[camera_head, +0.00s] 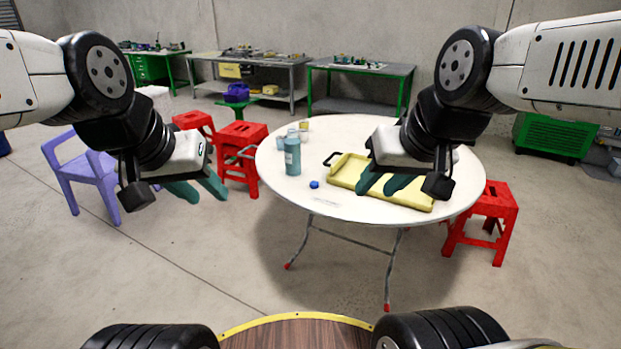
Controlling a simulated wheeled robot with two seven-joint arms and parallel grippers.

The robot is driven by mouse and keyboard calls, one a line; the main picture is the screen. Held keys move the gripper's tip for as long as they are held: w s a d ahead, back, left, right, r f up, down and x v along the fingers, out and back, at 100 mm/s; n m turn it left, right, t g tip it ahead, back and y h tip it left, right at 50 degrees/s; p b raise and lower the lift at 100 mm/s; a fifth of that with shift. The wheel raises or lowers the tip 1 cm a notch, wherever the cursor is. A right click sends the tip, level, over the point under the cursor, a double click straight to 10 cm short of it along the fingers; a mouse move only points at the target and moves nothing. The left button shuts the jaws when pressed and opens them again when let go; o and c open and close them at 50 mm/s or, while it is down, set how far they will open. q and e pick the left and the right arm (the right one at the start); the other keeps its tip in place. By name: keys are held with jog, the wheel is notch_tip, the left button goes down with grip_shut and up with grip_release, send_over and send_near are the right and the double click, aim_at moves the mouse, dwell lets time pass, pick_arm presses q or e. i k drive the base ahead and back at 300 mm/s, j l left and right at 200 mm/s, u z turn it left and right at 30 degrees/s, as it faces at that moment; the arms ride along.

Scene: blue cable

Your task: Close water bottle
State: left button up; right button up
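A teal water bottle (292,157) stands upright on the round white table (330,201), left of its middle. A small blue cap (314,184) lies on the table in front of the bottle, to its right, apart from it. The bottle's top is small in the picture, and I cannot make out its opening. My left gripper (205,192) hangs left of the table with its teal fingers spread and nothing between them. My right gripper (380,185) is over the yellow tray, right of the cap, with its teal fingers apart and empty.
A yellow tray (345,169) lies on the table, partly hidden by my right gripper. Small containers (304,126) stand behind the bottle. Red stools (240,135) and a purple chair (85,170) surround the table. The table's front left is mostly clear.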

aim_at(292, 142)
jog(key=i+j+z, duration=0.25)
jog(key=i+j, duration=0.45)
jog(key=i+j+z, duration=0.25)
jog(key=i+j, duration=0.45)
jog(key=j, duration=0.15)
